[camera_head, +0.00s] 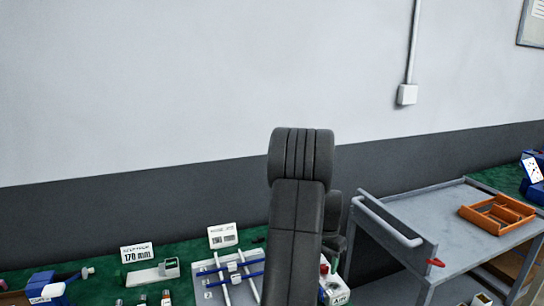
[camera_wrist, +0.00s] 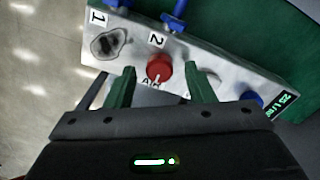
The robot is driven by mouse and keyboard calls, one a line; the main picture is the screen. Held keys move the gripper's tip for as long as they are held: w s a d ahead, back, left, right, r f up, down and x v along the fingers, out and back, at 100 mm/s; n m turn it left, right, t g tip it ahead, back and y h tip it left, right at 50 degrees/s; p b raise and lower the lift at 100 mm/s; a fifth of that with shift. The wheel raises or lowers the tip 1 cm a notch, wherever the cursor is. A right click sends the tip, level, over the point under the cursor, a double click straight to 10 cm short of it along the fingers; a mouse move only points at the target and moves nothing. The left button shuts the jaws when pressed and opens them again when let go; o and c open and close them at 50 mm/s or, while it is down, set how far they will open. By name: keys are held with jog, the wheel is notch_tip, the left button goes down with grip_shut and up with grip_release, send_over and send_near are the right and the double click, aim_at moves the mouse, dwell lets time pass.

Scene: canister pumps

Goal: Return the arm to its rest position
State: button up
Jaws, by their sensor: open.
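My gripper (camera_wrist: 162,84) shows in the wrist view with its two green fingers apart and nothing between them that I can see held. A light grey panel (camera_wrist: 225,68) lies beyond the fingertips. A red knob (camera_wrist: 160,68) on it appears between the fingers; I cannot tell whether they touch it. The panel bears labels 1 and 2, a dark smudged patch, blue levers and a lit display (camera_wrist: 284,104).
A grey cart (camera_head: 440,222) with an orange divided tray (camera_head: 497,214) stands at the right. The green bench (camera_head: 190,250) holds a fixture with blue bars (camera_head: 234,268), a 170 mm sign (camera_head: 137,253) and small parts.

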jog(key=shift+f, duration=0.45)
jog(key=shift+r, duration=0.15)
